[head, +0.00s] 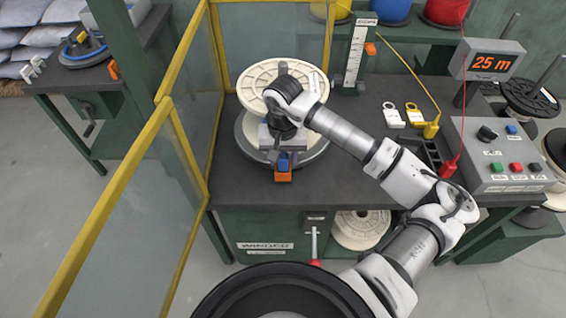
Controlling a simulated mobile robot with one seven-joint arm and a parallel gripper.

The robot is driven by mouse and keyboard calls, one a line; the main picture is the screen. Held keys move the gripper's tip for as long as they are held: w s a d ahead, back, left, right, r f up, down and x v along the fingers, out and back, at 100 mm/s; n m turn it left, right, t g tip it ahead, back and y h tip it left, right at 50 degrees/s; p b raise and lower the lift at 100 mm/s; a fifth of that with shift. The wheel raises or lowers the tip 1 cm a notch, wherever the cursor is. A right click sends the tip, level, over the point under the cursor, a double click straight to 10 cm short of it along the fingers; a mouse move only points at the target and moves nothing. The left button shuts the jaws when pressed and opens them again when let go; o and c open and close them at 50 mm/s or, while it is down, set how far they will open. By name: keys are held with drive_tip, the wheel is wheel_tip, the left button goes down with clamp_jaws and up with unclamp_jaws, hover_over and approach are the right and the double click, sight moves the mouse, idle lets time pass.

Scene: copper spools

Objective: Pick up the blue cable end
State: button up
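A small blue piece (284,160), which looks like the blue cable end, shows at the front edge of the round grey base (316,155), just above an orange block (283,177). My gripper (281,150) points down right over this spot, in front of the large cream spool (262,78). Its fingers are hidden or too small to make out. I cannot tell whether it touches the blue piece or is open or shut.
A yellow-framed clear guard (150,215) stands left of the dark bench. Yellow (432,130) and red (448,168) cable ends lie right of my arm, near a grey button box (500,155). A display (488,62) reads 25 m. A red-knobbed lever (314,245) hangs in front.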

drive_tip(key=c, duration=0.8)
drive_tip(key=shift+r, duration=0.15)
